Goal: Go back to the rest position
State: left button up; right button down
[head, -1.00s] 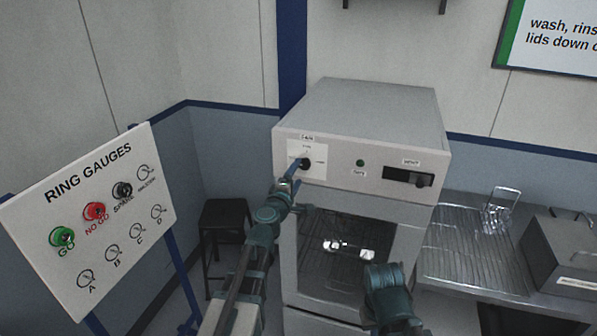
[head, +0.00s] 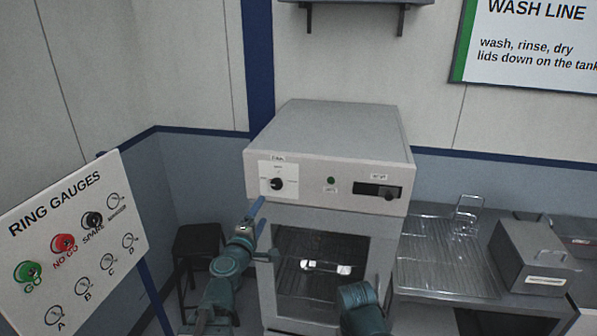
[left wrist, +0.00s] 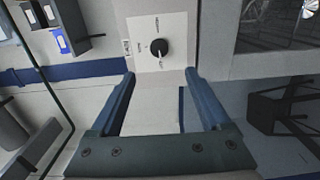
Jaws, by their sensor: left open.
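My left gripper (head: 258,222) is open and empty in front of the grey oven-like cabinet, below its control panel. In the left wrist view its two blue fingers (left wrist: 158,88) are spread apart with nothing between them. The black knob (head: 276,184) on the white plate is apart from the fingers. It also shows in the left wrist view (left wrist: 158,47), beyond the fingertips. Part of my right arm shows at the bottom in the head view, but its gripper's fingers are not visible.
The grey cabinet (head: 330,132) has a glass door with bright metal parts inside. The ring gauge board (head: 75,240) stands at left, with a dark stool (head: 198,240) behind it. A bench at right holds a wire rack (head: 440,250) and a grey lidded box (head: 530,255).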

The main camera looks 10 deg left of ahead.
pick_arm(q)
jog(key=s+d+f+m+g+h, duration=0.5)
jog(key=d+f+m+g, duration=0.3)
jog(key=d+f+m, duration=0.45)
jog(key=s+a+f+m+g+y, duration=0.6)
jog(key=s+f+g, duration=0.3)
jog(key=s, duration=0.4)
jog(key=s+d+f+m+b, duration=0.1)
jog(key=s+d+f+b, duration=0.2)
jog(key=d+f+b, duration=0.2)
jog(key=s+d+f+m+g+y+b, duration=0.1)
jog(key=s+d+f+b, duration=0.2)
jog(key=d+f+b, duration=0.2)
notch_tip(320, 180, down, 3)
jog(key=b, duration=0.3)
jog(key=shift+f+m, duration=0.15)
jog(key=shift+m, duration=0.2)
jog(key=shift+s, duration=0.1)
